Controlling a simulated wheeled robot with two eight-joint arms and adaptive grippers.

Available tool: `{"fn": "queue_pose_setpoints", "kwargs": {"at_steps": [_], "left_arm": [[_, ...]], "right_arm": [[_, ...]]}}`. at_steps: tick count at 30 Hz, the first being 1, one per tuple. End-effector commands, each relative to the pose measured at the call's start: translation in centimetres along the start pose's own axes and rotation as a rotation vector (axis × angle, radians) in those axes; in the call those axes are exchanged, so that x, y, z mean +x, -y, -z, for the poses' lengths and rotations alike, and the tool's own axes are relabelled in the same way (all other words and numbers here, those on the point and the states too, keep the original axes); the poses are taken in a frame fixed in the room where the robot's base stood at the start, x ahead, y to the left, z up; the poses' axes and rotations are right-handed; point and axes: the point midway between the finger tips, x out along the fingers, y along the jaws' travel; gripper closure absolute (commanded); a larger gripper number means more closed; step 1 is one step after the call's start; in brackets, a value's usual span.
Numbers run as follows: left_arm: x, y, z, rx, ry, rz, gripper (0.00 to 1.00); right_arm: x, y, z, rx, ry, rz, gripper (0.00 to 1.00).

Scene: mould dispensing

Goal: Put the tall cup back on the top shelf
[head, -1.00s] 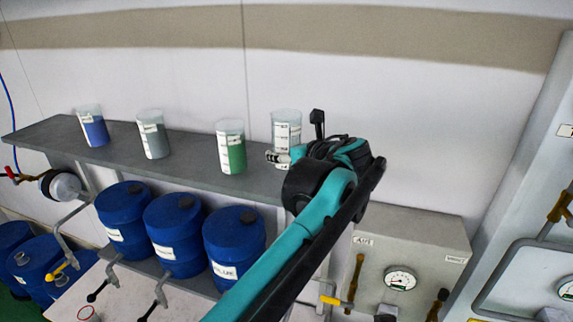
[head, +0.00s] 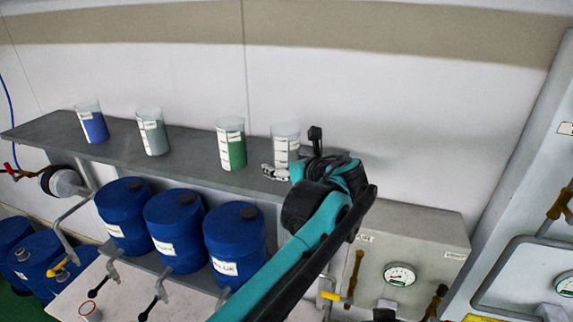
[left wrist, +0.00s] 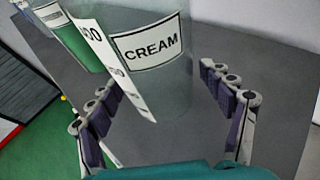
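The tall cup (head: 285,143) is clear and upright at the right end of the top shelf (head: 190,150). In the left wrist view the cup (left wrist: 150,85) has a CREAM label and stands over the grey shelf (left wrist: 265,70). My left gripper (head: 275,172) is low at the cup's front. In the left wrist view its fingers (left wrist: 160,80) are spread on both sides of the cup, with a gap visible at the right finger. The cup's base is partly hidden by the gripper in the head view. My right gripper is not in view.
Cups with blue (head: 94,127), grey (head: 153,138) and green (head: 233,150) contents stand left along the shelf. Blue drums (head: 235,240) stand below it. A grey box with gauges (head: 410,250) is at the lower right. The wall is close behind the shelf.

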Motion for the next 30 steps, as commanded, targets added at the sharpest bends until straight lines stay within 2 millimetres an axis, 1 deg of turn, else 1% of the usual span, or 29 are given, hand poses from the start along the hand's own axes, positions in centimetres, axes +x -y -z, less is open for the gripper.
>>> {"fn": "queue_pose_setpoints", "kwargs": {"at_steps": [5,7,11,18,21,25,30], "left_arm": [[-0.2,0.0,-0.4,0.000,0.000,0.000,0.20],[-0.8,0.1,-0.2,0.001,0.000,0.002,0.20],[-3.1,0.1,-0.1,0.001,0.000,0.004,0.20],[-8.5,0.1,-0.1,0.002,0.000,0.004,0.20],[-10.2,0.1,-0.1,0.002,0.000,0.003,0.20],[-11.6,0.0,-0.2,0.000,0.000,0.001,0.20],[-12.2,0.0,-0.3,0.000,0.000,0.001,0.20]], "right_arm": [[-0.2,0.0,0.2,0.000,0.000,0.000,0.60],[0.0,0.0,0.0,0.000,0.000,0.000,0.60],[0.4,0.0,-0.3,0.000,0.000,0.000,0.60],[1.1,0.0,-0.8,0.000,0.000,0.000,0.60],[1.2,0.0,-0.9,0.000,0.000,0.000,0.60],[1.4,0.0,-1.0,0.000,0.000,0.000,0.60],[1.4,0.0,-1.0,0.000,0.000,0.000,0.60]]}}
